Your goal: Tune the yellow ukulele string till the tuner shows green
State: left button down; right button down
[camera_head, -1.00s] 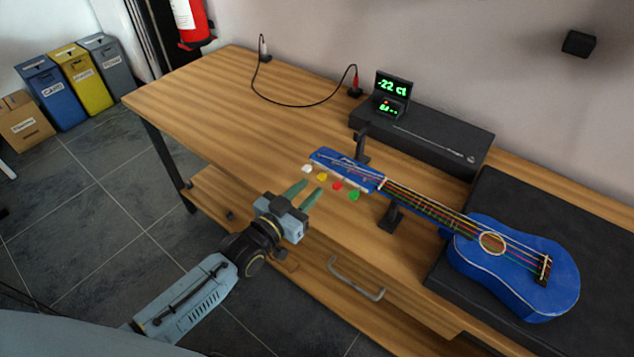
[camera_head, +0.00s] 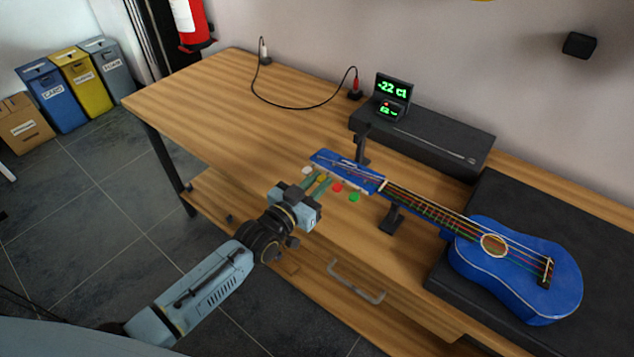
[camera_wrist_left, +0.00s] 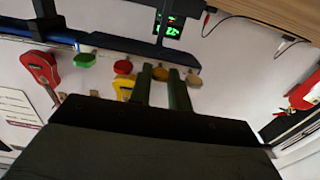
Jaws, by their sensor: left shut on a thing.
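The blue ukulele (camera_head: 522,280) lies with its body on a black mat and its neck on a black stand, headstock (camera_head: 345,168) towards the left. White, yellow, red and green tuning pegs stick out from the headstock's near side. My left gripper (camera_head: 319,183) has its green fingers on either side of the yellow peg (camera_head: 322,178) and is shut on it. In the left wrist view the yellow peg (camera_wrist_left: 160,74) shows between the fingers. The tuner (camera_head: 392,88) reads -22 ct in green figures, with a small red mark on its lower screen. My right gripper is not in view.
The red peg (camera_head: 337,187) and the white peg (camera_head: 307,171) sit close beside the fingers. A long black case (camera_head: 430,135) lies behind the headstock. A cable (camera_head: 300,103) runs over the table. The left of the wooden table (camera_head: 215,100) is clear.

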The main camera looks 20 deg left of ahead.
pick_arm(q)
jog(key=shift+n, duration=0.4)
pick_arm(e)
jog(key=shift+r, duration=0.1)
pick_arm(q)
jog(key=n+p, duration=0.1)
jog(key=n, duration=0.1)
jog(key=shift+n, duration=0.4)
jog(key=n, duration=0.2)
jog(key=shift+n, duration=0.3)
jog(key=n, duration=0.8)
jog(key=shift+b, duration=0.4)
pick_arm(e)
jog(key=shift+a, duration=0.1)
